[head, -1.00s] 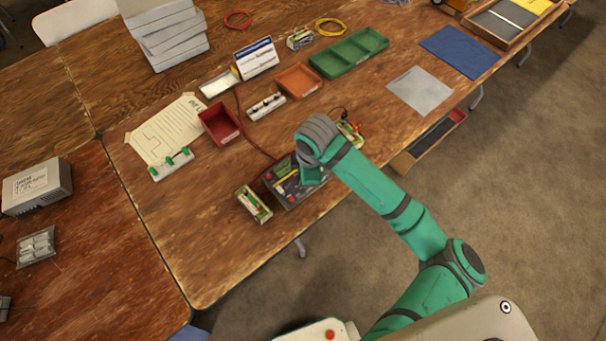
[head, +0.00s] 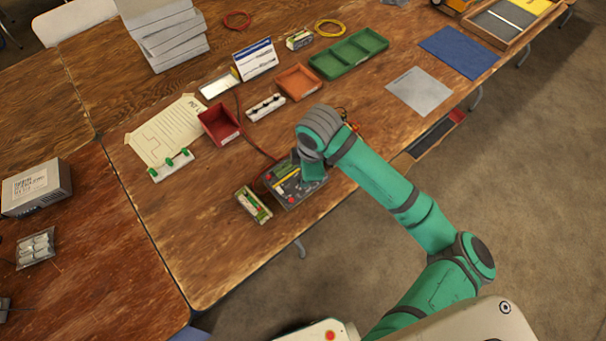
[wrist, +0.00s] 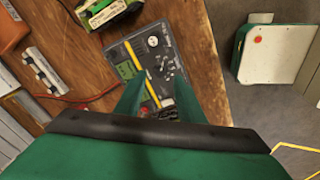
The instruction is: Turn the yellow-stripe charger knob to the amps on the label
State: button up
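The charger (head: 307,192) is a dark grey box with a yellow stripe, near the table's front edge. My gripper (head: 312,183) hangs over its right part in the head view and hides some of it. In the wrist view the charger (wrist: 110,52) shows a yellow stripe, a green display (wrist: 126,70), a white round dial or knob (wrist: 153,41) and several small dark parts. My gripper (wrist: 158,88) has its two green fingers apart over the panel, with nothing seen held between them. Whether a finger touches the panel I cannot tell. No amps figure is readable.
A small green-and-white unit (head: 254,205) stands left of the charger. A red bin (head: 219,126), orange tray (head: 298,80), green tray (head: 348,54) and standing card (head: 255,59) lie behind. A red cable (head: 257,150) runs to the charger.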

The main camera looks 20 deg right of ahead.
notch_tip(320, 180, up, 7)
jog(key=s, duration=0.1)
jog(key=shift+d, duration=0.2)
jog(key=shift+s, duration=0.1)
dwell(0.4)
jog(key=s+d+f+m+t, duration=0.25)
jog(key=s+d+f, duration=0.25)
jog(key=s+f, duration=0.25)
jog(key=s+d+f+m+t, duration=0.2)
jog(key=s+d+f+m, duration=0.2)
jog(key=s+f, duration=0.35)
jog(key=s+a+m+t, duration=0.5)
jog(key=s+a, duration=0.6)
jog(key=a, duration=0.3)
jog(key=a+r+m+t, duration=0.4)
jog(key=a+r, duration=0.5)
jog(key=a, duration=0.1)
jog(key=shift+s+a+h, duration=0.15)
jog(key=shift+s+h, duration=0.1)
jog(key=shift+h, duration=0.05)
